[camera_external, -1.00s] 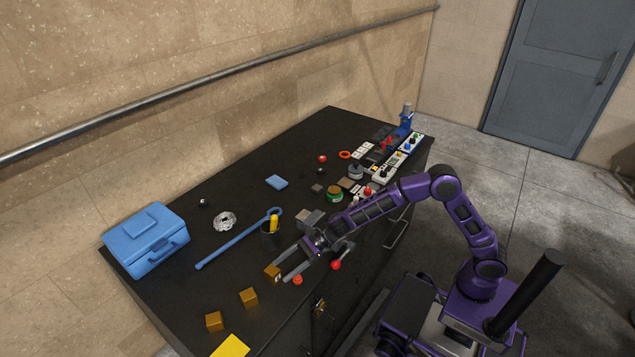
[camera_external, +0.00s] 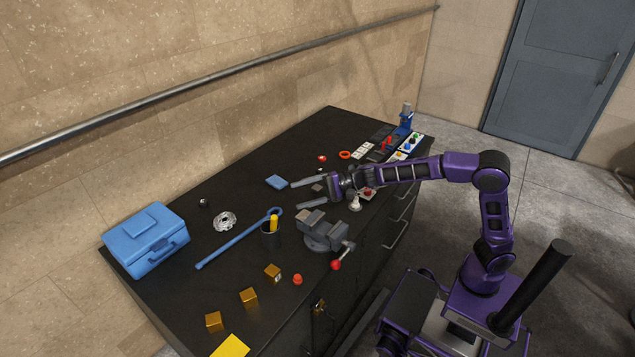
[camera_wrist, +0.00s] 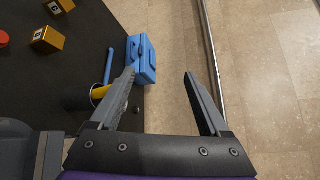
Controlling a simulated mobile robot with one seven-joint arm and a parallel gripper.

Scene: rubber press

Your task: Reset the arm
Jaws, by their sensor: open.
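My purple arm reaches in from the right over the black workbench (camera_external: 180,269). My gripper (camera_external: 293,195) is open and empty, its two long grey fingers spread apart and pointing left. It is above the bench, beyond the grey vise (camera_external: 318,232) and close in the picture to a small blue box (camera_external: 276,182). In the wrist view my gripper (camera_wrist: 160,76) shows nothing between its fingers but wall and floor-coloured tile behind. The blue toolbox (camera_wrist: 142,58) shows there beside the left finger.
The toolbox (camera_external: 147,240) stands at the bench's left end. A blue bar (camera_external: 235,245), a dark cup (camera_external: 270,238), several gold blocks (camera_external: 249,296) and a red knob (camera_external: 297,280) lie around. Control panels (camera_external: 411,146) line the far right. A wall rail (camera_external: 220,75) runs behind.

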